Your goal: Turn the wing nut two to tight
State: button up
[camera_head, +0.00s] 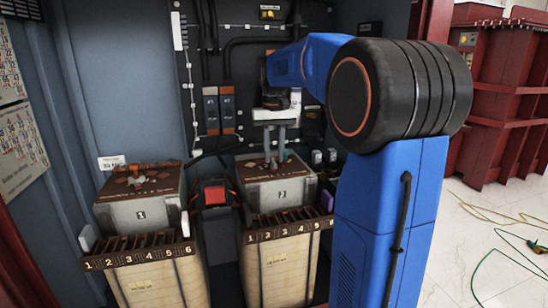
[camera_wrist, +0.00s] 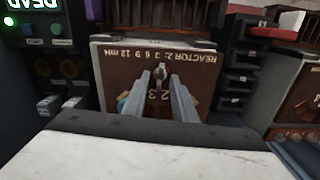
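The wing nut of unit two, a small grey metal piece (camera_wrist: 159,73), shows between the fingertips in the wrist view. It stands on the brown lid marked "REACTOR 2" (camera_wrist: 115,62). My gripper (camera_wrist: 160,84) has its two grey fingers apart, one on each side of the nut. Whether they touch it I cannot tell. In the head view, my gripper (camera_head: 274,158) points down over the lid of the box marked 2 (camera_head: 282,194). The nut is too small to make out clearly there.
A matching box marked 1 (camera_head: 141,213) stands to the left, with a red-topped black device (camera_head: 214,194) between the boxes. Numbered slot racks (camera_head: 290,226) line the fronts. Cables and switches (camera_head: 219,108) cover the back wall. Open floor (camera_head: 490,235) lies at right.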

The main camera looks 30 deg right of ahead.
jog(key=shift+f, duration=0.65)
grip_shut()
